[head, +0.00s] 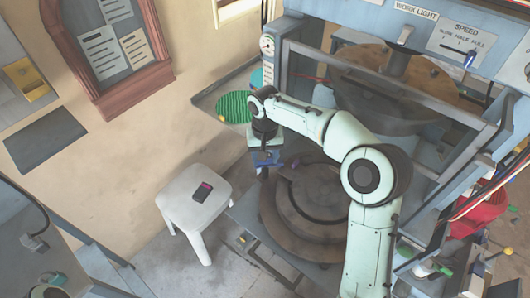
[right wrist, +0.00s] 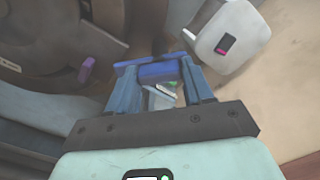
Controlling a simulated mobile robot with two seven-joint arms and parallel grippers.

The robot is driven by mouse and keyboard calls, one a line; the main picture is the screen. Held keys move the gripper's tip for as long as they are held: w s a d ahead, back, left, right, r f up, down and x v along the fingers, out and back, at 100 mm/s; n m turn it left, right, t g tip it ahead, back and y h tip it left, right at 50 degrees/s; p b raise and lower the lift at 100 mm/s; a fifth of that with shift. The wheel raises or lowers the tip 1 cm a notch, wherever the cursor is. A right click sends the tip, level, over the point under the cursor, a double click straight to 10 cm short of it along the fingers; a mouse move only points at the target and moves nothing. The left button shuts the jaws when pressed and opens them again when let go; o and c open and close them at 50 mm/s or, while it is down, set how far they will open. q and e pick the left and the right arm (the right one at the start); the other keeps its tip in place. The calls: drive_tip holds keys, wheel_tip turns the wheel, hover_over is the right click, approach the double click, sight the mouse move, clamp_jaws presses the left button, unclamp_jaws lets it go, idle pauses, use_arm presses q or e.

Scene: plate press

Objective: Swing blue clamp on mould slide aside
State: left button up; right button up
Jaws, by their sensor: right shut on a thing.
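My right gripper (head: 266,157) reaches down at the left edge of the mould slide, beside the round dark mould (head: 312,205). In the right wrist view its two blue fingers (right wrist: 163,82) are shut on the blue clamp (right wrist: 150,72), a darker blue bar across the fingertips. In the head view the gripper largely hides the clamp. The mould also shows at the upper left of the right wrist view (right wrist: 40,45), with a small purple part (right wrist: 86,69) close to the clamp. My left gripper is not in view.
A white stool (head: 190,193) with a small dark device (head: 202,192) on it stands left of the slide. The press frame (head: 400,85) rises behind, with a green round thing (head: 233,108) on a side shelf. Open floor lies between stool and slide.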

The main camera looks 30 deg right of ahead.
drive_tip(key=n+p, duration=0.2)
drive_tip(key=n, duration=0.4)
drive_tip(key=shift+r, duration=0.1)
drive_tip(key=n+p, duration=0.1)
drive_tip(key=n, duration=0.2)
drive_tip(key=shift+n, duration=0.4)
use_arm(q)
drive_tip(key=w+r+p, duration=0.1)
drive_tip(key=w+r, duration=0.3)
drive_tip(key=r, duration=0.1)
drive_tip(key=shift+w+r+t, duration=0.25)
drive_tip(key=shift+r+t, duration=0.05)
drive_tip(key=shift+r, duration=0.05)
use_arm(e)
drive_tip(key=shift+n, duration=1.5)
drive_tip(key=o, duration=1)
drive_tip(key=shift+o, duration=0.2)
